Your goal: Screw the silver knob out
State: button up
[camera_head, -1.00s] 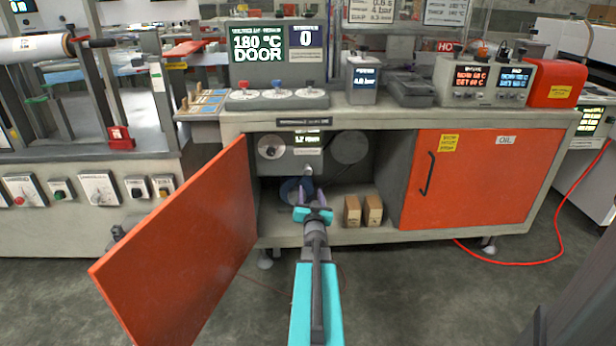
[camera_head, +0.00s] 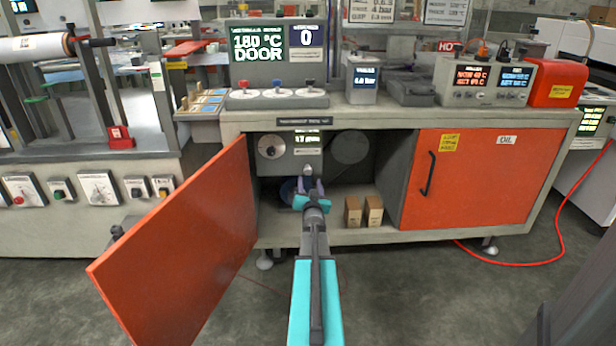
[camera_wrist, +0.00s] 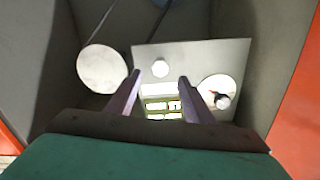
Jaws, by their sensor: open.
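A small pale round knob (camera_head: 308,170), which looks silver, sits low on the grey panel (camera_head: 306,160) inside the open cabinet. In the wrist view, which is turned over, the knob (camera_wrist: 160,68) shows pale and round on the panel, beyond my fingertips and between their lines. My gripper (camera_head: 310,186) is inside the cabinet mouth, just below the knob in the head view. In the wrist view my gripper (camera_wrist: 160,78) has its two fingers apart with nothing between them. The fingers look clear of the knob, but the exact distance cannot be told.
An orange door (camera_head: 185,240) stands open on the left, close to my arm. A dial (camera_head: 270,146) and a grey disc (camera_head: 350,147) flank the knob. Two small brown blocks (camera_head: 373,211) stand on the cabinet floor at right.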

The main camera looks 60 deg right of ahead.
aim_at(308, 173)
jog(key=shift+b+x, duration=0.5)
jog(key=shift+x, duration=3.2)
jog(key=c, duration=0.9)
jog(key=shift+a, duration=0.3)
jog(key=shift+c, duration=0.8)
jog(key=shift+d+f, duration=0.1)
jog(key=shift+d, duration=0.15)
